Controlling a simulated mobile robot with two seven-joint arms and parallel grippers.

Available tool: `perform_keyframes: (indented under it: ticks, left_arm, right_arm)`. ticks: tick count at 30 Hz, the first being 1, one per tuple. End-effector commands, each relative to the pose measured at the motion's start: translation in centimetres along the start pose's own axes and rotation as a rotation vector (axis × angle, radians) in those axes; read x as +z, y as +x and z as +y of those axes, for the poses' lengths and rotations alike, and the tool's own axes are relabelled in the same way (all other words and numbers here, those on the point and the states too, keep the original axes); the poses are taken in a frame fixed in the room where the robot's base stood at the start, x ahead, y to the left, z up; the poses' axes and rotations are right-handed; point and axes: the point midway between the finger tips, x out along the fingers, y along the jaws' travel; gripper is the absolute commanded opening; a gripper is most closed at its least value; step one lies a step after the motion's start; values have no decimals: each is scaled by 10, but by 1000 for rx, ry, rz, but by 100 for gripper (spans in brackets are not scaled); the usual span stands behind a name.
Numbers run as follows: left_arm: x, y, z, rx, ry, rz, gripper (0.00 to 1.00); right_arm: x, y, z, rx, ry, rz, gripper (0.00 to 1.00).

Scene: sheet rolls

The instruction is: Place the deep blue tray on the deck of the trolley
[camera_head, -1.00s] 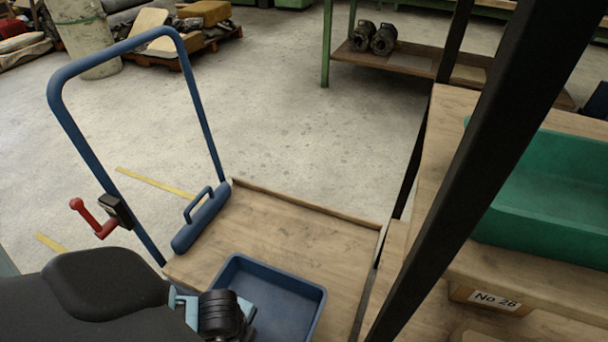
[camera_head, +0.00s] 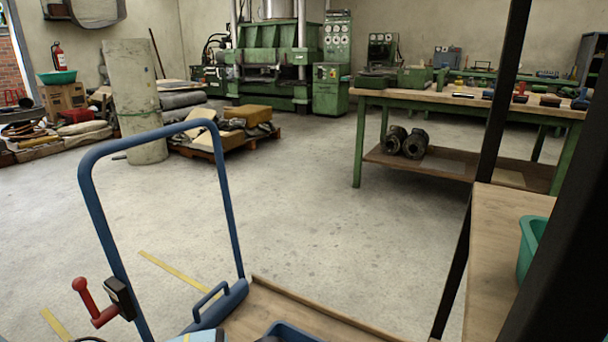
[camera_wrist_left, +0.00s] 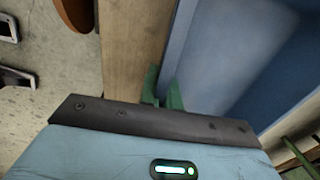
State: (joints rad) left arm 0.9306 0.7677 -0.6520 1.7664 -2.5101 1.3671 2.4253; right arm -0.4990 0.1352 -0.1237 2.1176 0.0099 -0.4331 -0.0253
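The deep blue tray (camera_head: 288,333) shows only its far rim at the bottom edge of the head view. It is over the wooden deck (camera_head: 300,314) of the trolley, whose blue handle frame (camera_head: 97,215) stands to the left. In the left wrist view the tray (camera_wrist_left: 235,60) fills the right side, with bare wood (camera_wrist_left: 130,50) beside it. My left gripper (camera_wrist_left: 164,92) has its green fingers close together on either side of the tray's wall, shut on it. Whether the tray's base touches the deck is hidden. My right gripper is out of view.
A dark upright post (camera_head: 490,150) and a wooden shelf (camera_head: 500,235) with a green bin (camera_head: 530,248) stand at the right. A red lever (camera_head: 92,302) is on the trolley handle. A green workbench (camera_head: 460,105) stands behind; the floor between is clear.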

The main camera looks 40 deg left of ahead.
Motion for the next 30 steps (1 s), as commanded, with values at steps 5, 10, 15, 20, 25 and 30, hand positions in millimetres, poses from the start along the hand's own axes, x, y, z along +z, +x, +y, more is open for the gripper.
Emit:
perform_keyframes:
  ticks: [5,10,15,20,25,30]
  left_arm:
    - [0,0,-2,-1,1,1,0]
    - [0,9,-9,2,1,1,0]
    - [0,36,-6,3,1,0,0]
    - [0,37,-6,-2,0,2,0]
    - [0,37,-6,-2,0,2,0]
    - [0,41,-5,-1,0,2,0]
  right_arm:
    - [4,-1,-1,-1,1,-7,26]
    - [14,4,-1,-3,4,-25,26]
    - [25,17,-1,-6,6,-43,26]
    - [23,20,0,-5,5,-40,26]
    - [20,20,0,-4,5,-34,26]
    - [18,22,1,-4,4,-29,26]
